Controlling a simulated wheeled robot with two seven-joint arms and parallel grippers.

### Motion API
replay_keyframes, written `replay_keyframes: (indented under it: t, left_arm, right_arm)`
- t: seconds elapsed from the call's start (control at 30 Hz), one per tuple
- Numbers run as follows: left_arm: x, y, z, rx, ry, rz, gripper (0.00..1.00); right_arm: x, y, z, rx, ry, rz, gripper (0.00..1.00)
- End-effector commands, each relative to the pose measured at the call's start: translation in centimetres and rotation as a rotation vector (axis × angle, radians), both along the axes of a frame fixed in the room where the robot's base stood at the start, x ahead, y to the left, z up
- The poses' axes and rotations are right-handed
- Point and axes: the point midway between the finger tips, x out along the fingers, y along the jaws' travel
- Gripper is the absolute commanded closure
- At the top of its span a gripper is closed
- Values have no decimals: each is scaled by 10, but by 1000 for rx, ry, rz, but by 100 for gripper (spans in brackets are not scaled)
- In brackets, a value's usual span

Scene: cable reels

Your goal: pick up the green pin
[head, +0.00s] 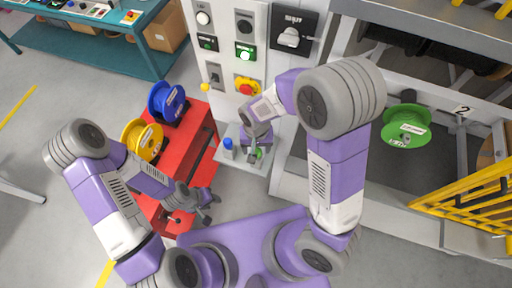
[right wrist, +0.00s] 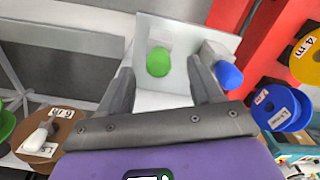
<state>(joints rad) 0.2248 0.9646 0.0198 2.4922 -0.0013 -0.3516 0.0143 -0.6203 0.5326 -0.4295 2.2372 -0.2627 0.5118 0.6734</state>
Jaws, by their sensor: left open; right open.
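The green pin (right wrist: 158,62) stands on a small pale shelf (right wrist: 172,100), between the two fingers of my right gripper (right wrist: 162,68) as seen in the right wrist view. The fingers are open with gaps on both sides. In the head view my right gripper (head: 254,150) is over the shelf and mostly covers the green pin (head: 259,154). A blue pin (head: 228,149) stands on the same shelf to the left; in the right wrist view it (right wrist: 229,75) is just right of the fingers. My left gripper (head: 206,207) is open and empty beside the red cart.
The red cart (head: 201,133) holds a yellow reel (head: 142,140) and a blue reel (head: 167,102). A control panel (head: 226,20) rises behind the shelf. A green reel (head: 406,126) hangs in the rack at right. A yellow barrier (head: 468,198) stands at far right.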

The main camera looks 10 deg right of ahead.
Motion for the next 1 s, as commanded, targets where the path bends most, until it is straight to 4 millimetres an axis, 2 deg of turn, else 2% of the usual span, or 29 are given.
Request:
replay_keyframes:
  t: [0.33,0.47,0.67,1.0]
  left_arm:
    - [1,0,2,0,-2,1,57]
    - [1,0,2,0,-2,1,57]
    - [1,0,2,0,-2,1,57]
    - [1,0,2,0,-2,1,57]
  right_arm:
    - [5,-6,-46,-1,3,1,35]
    - [6,-5,-54,0,1,0,35]
    - [6,-5,-54,1,-1,0,35]
    - [6,-5,-54,1,-1,1,85]
